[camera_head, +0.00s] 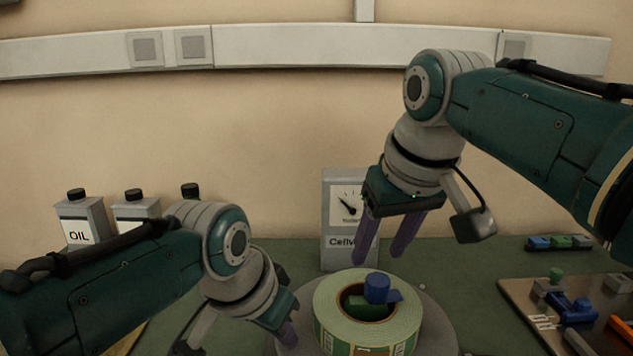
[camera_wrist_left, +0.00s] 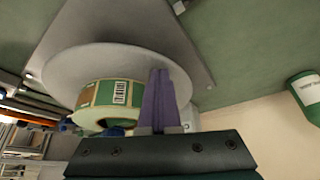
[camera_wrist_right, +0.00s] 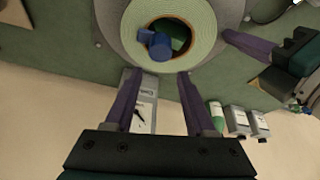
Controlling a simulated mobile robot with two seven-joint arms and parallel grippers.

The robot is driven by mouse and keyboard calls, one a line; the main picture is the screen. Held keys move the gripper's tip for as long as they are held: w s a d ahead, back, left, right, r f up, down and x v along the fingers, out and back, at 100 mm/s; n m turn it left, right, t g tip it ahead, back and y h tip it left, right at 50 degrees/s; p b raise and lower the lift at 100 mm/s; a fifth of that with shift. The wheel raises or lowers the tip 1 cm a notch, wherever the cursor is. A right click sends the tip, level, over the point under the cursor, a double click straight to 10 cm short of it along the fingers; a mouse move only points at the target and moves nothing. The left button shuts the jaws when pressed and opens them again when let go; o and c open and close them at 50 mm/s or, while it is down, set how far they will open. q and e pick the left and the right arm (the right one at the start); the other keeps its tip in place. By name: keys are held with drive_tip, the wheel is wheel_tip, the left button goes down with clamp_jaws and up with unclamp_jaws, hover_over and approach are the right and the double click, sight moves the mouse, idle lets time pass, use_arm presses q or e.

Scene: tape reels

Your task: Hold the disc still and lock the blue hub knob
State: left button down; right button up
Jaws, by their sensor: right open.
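My left gripper (camera_head: 288,334) is low at the disc's left edge. In the left wrist view its fingers (camera_wrist_left: 157,100) are together across the disc's rim (camera_wrist_left: 60,72); whether anything is between them is hidden. My right gripper (camera_head: 390,250) is open and empty, pointing down above and behind the reel.
Oil bottles (camera_head: 82,217) stand at the back left. A brown board (camera_head: 520,300) with blocks and coloured parts lies at the right. Green bench between board and disc is clear.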

use_arm(q)
drive_tip(key=shift+s+a+f, duration=0.15)
drive_tip(key=shift+s+f, duration=0.1)
drive_tip(key=shift+f, duration=0.1)
wheel_tip(320, 180, up, 7)
drive_tip(key=p, duration=0.6)
drive_tip(key=shift+w+f, duration=0.1)
drive_tip(key=shift+f, duration=0.2)
use_arm(e)
wheel_tip(320, 180, up, 6)
drive_tip(key=shift+s+f, duration=0.1)
drive_tip(key=shift+f, duration=0.1)
